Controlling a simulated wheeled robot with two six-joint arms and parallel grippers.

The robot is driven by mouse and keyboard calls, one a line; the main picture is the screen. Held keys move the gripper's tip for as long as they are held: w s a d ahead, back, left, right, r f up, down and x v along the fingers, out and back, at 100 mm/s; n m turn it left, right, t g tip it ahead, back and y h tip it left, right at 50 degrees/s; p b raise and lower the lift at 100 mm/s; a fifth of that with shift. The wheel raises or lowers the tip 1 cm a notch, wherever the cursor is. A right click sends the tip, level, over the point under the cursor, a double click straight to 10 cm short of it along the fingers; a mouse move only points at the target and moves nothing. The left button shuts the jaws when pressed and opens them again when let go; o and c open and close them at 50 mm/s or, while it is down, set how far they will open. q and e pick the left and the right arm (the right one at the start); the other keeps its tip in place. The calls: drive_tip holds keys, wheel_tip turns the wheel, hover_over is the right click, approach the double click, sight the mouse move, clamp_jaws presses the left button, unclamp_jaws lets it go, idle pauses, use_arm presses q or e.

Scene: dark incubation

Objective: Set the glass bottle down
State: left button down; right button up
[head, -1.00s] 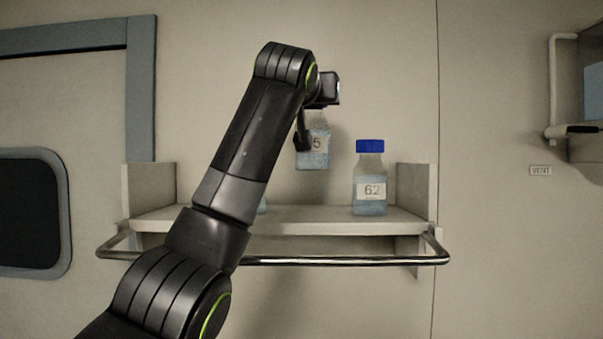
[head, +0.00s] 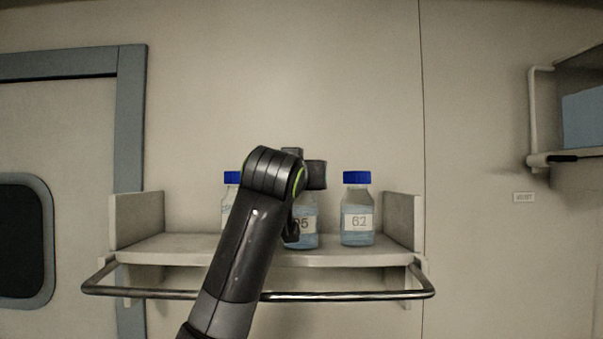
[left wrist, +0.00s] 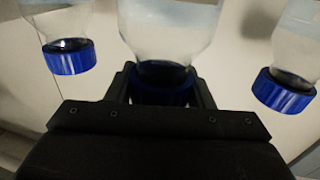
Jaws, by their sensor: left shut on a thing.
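My left gripper (left wrist: 165,88) is shut on the blue cap of a glass bottle (left wrist: 172,30), which fills the middle of the left wrist view. In the head view this bottle (head: 307,227) is partly hidden behind my left arm, with a label ending in 5. It is upright between two others, its base level with the shelf top; I cannot tell whether it bears its full weight there. The shelf (head: 185,246) is pale with raised side walls. My right gripper is not in view.
A blue-capped bottle labelled 62 (head: 357,212) stands to the right. Another blue-capped bottle (head: 230,205) stands to the left, partly behind my arm. A metal rail (head: 350,296) runs along the shelf front. Bare shelf lies at the far left.

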use_arm(q)
drive_tip(key=c, duration=1.1)
unclamp_jaws()
drive_tip(key=o, duration=0.4)
drive_tip(key=shift+s, duration=0.15)
